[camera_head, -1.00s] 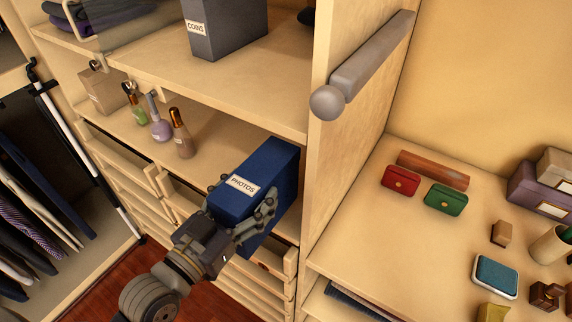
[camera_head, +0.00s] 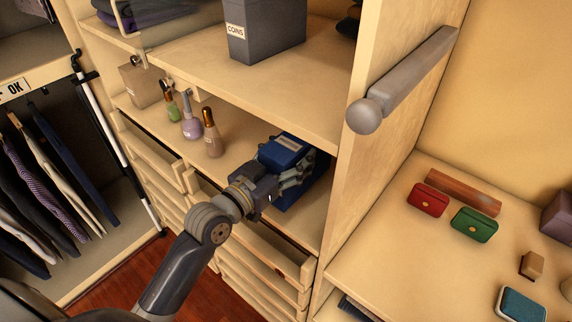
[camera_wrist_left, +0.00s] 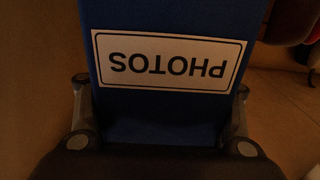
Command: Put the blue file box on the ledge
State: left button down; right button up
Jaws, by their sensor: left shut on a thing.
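The blue file box (camera_head: 310,187) has a white label and is inside the shelf bay under the grey box's shelf, close to the bay's right wall. My left gripper (camera_head: 292,172) is shut on it, with fingers on either side. In the left wrist view the blue file box (camera_wrist_left: 165,118) fills the middle, its label (camera_wrist_left: 168,62) reading PHOTOS upside down between the fingers. The ledge (camera_head: 237,152) is the wooden surface of this bay. The box's underside is hidden, so I cannot tell if it touches the ledge. My right gripper is not in view.
Several small bottles (camera_head: 192,124) and a tan box (camera_head: 142,86) stand left on the same ledge. A grey COINS box (camera_head: 265,32) stands on the shelf above. Open drawers (camera_head: 262,247) jut out below. A grey rod (camera_head: 405,82) sticks out from the right wall panel.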

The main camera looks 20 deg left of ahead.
pick_arm(q)
jog(key=w, duration=0.3)
jog(key=shift+a+r, duration=0.15)
jog(key=shift+r, duration=0.05)
jog(key=shift+f+p, duration=0.5)
jog(key=shift+f, duration=1.3)
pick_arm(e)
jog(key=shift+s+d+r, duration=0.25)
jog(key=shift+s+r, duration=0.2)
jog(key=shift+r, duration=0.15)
pick_arm(q)
jog(key=shift+c, duration=1.4)
grip_release()
jog(key=shift+s+f, duration=0.15)
jog(key=shift+f, duration=0.1)
jog(key=b+v, duration=0.3)
jog(key=v, duration=0.9)
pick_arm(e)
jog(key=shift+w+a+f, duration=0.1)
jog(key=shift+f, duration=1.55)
